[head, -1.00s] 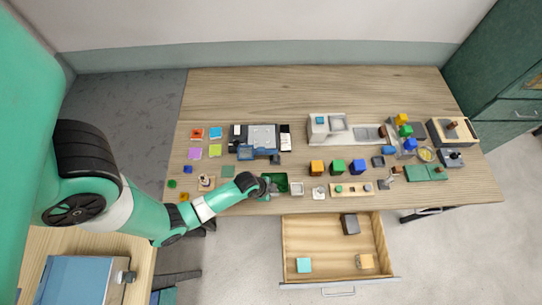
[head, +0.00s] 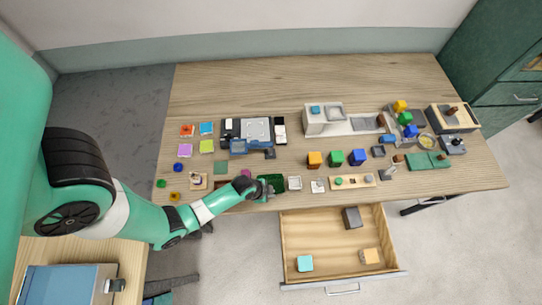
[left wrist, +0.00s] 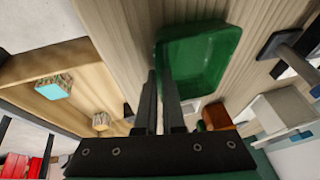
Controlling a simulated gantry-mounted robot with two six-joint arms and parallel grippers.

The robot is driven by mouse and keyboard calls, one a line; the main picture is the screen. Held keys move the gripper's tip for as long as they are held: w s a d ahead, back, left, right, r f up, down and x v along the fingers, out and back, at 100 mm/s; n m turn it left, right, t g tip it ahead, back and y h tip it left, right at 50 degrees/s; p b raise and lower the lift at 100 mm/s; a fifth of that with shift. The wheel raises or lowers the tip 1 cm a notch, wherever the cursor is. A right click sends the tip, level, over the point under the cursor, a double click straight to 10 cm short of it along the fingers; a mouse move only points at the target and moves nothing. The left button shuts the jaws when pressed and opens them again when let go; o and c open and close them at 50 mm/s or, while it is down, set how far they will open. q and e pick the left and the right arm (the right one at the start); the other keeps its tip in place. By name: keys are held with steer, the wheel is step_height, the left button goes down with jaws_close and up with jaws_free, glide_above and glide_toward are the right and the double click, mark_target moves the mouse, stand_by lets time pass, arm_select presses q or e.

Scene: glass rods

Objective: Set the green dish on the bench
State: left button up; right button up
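The green dish (head: 277,184) is a rectangular tray near the front edge of the wooden bench (head: 300,85). It also shows in the left wrist view (left wrist: 205,55), its hollow inside facing the camera. My left gripper (head: 262,187) is at the dish's left end. In the left wrist view the two dark fingers (left wrist: 160,72) are close together, one on each side of the dish's near wall, and look shut on it. I cannot tell whether the dish's base touches the bench. My right gripper is out of view.
A small white dish (head: 295,184) stands just right of the green dish. An open drawer (head: 330,235) juts out below the front edge. Orange (head: 314,160), green and blue blocks stand behind to the right.

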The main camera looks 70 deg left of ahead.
arm_select(q)
steer(key=o, duration=0.5)
steer(key=shift+c, duration=0.2)
steer(key=shift+r+p, duration=0.3)
steer(key=p+v, duration=0.4)
steer(key=v, duration=0.3)
steer(key=shift+s, duration=0.15)
